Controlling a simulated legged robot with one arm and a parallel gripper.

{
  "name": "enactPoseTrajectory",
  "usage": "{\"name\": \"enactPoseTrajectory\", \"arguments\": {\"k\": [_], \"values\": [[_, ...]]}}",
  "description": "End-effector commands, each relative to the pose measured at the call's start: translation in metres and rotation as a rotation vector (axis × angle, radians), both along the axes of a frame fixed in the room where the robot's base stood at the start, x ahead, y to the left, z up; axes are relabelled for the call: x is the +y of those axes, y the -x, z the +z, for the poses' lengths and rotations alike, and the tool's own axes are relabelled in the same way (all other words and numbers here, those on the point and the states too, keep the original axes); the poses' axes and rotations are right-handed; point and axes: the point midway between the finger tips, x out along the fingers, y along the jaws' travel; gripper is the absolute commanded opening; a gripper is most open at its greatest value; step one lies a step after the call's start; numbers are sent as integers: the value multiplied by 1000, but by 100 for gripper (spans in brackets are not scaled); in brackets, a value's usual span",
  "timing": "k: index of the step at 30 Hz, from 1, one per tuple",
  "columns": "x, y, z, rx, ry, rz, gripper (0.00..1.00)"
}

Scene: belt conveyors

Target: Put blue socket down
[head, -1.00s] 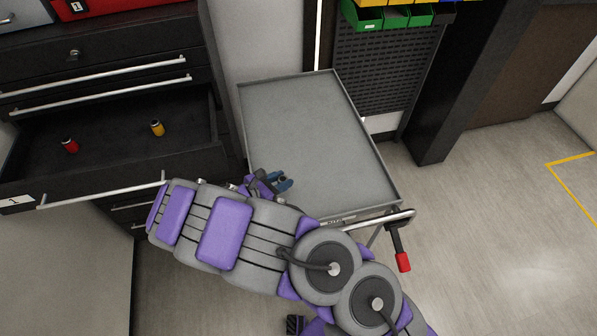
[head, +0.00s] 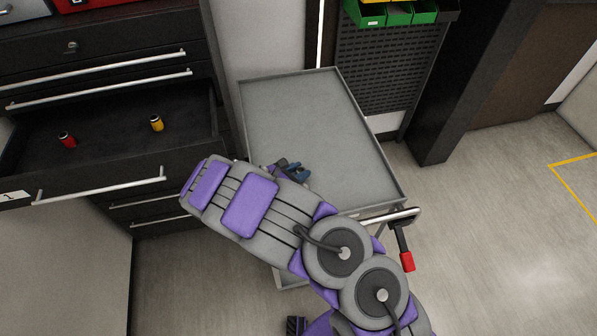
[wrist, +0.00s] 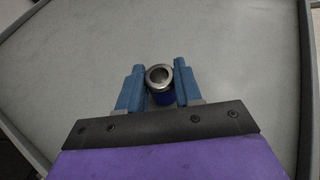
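The blue socket (wrist: 160,98) shows in the wrist view as a blue body with a shiny metal ring end. My gripper (wrist: 160,86) has its two blue fingers on either side of it, shut on it. In the head view my gripper (head: 298,170) is over the left part of the grey cart top (head: 320,120), and my arm hides much of it. The socket cannot be made out in the head view. Whether the socket touches the cart top I cannot tell.
An open drawer (head: 100,185) at the left holds a red socket (head: 67,140) and a yellow socket (head: 156,123). The cart has a raised rim and a handle (head: 385,217) at its near right. Green bins (head: 398,14) hang behind. The cart top is otherwise clear.

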Motion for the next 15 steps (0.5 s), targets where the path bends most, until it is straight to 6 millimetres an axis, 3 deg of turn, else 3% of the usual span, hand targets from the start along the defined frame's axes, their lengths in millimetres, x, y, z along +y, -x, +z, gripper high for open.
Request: {"name": "enactPoseTrajectory", "arguments": {"k": [9, 15], "values": [[-1, 0, 0, 1, 0, -1, 63], [-1, 0, 0, 1, 0, -1, 63]]}}
